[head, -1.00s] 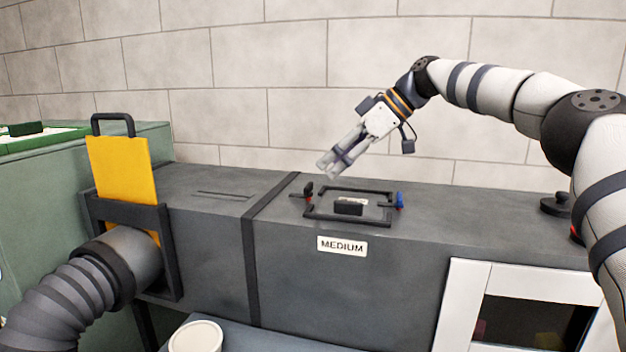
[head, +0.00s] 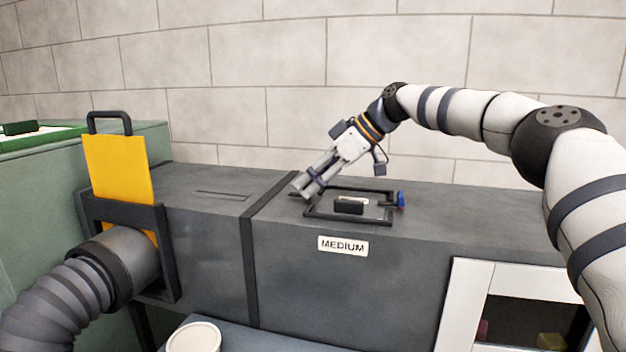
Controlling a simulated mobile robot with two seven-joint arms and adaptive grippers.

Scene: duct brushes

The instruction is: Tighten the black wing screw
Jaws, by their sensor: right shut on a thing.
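My right gripper (head: 302,188) reaches down from the upper right to the left end of the black hatch frame (head: 352,218) on top of the grey duct. It is shut on the black wing screw there, and its fingers hide nearly all of the screw. A blue wing screw (head: 401,199) stands at the right end of the same frame, apart from the gripper. A black block-shaped handle (head: 349,207) sits inside the frame. My left gripper is not in view.
The grey duct (head: 480,220) bears a MEDIUM label (head: 343,246). A yellow plate (head: 118,172) with a black handle stands upright in a slot at left, above a ribbed hose (head: 62,300). A white round container (head: 194,338) stands below. The duct top right of the frame is clear.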

